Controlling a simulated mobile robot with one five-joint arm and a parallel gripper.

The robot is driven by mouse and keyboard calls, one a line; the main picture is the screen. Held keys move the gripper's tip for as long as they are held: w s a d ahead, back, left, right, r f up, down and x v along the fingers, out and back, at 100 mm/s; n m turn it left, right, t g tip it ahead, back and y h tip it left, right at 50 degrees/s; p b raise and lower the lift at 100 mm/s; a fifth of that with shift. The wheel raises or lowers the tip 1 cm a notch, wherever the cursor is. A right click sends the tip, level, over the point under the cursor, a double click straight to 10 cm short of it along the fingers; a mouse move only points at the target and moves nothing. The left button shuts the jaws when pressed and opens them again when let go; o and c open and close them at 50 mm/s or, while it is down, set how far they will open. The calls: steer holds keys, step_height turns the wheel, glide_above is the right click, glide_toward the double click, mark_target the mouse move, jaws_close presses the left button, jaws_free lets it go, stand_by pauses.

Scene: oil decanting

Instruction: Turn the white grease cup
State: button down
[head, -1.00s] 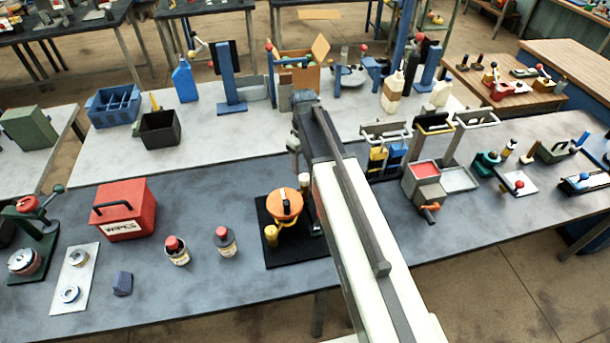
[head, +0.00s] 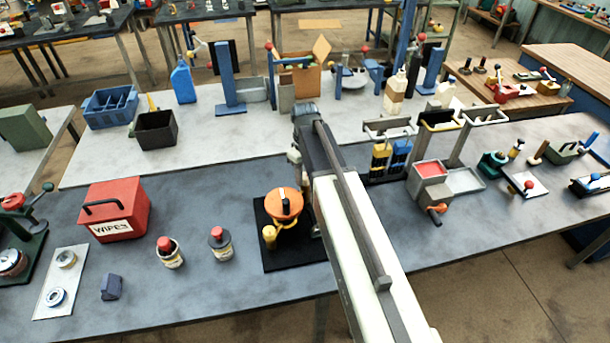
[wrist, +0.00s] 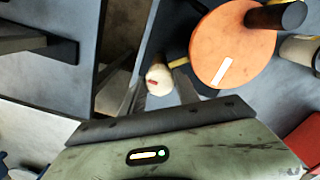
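The white grease cup (wrist: 158,82), with a small red mark on its face, shows in the wrist view beside a round orange cover (wrist: 232,45). A yellow piece lies between them. My gripper (wrist: 158,90) has its two dark fingers on either side of the white cup. I cannot tell whether they touch it or stand a little apart. In the head view the orange-topped unit (head: 284,203) stands on a black base plate (head: 284,258) with a yellow cup (head: 269,236) at its front left. My arm hides the fingers and most of the right side there.
A red wipes box (head: 117,208) and two red-capped bottles (head: 170,255) (head: 221,245) stand left of the unit. A grey stand with a red-topped box (head: 430,178) is to the right. The grey bench (head: 200,300) is bare in front of the bottles.

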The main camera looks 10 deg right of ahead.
steer(key=shift+m, duration=0.3)
steer(key=m, duration=0.3)
steer(key=shift+m, duration=2.4)
steer(key=c, duration=0.9)
jaws_free()
